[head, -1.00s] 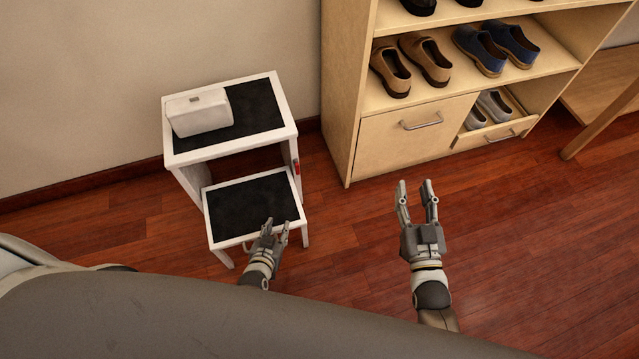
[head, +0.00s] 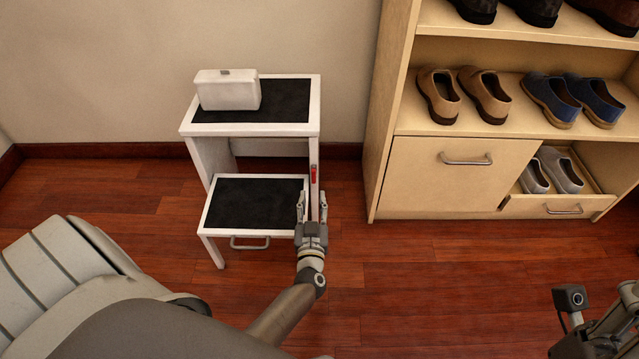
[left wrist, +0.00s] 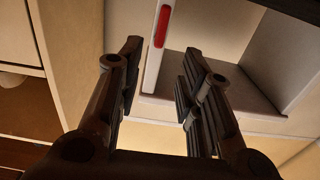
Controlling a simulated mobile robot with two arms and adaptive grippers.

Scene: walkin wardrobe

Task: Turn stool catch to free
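The white step stool (head: 188,128) with black treads stands against the wall in the head view. Its red catch (head: 313,173) is on the front face of the right upright, under the top step, and lies nearly along the upright. The catch also shows at the top of the left wrist view (left wrist: 162,25). My left gripper (head: 311,204) is open and empty, just below the catch at the lower step's right edge. In the left wrist view its fingers (left wrist: 163,52) are apart, with the catch beyond them. My right gripper's fingers are not visible.
A white box (head: 228,92) stands on the stool's top step. A wooden shoe cabinet (head: 425,165) stands to the right, with shoes and a partly open lower drawer (head: 555,207). A metal handle (head: 249,243) hangs under the lower step. Floor between stool and cabinet is clear.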

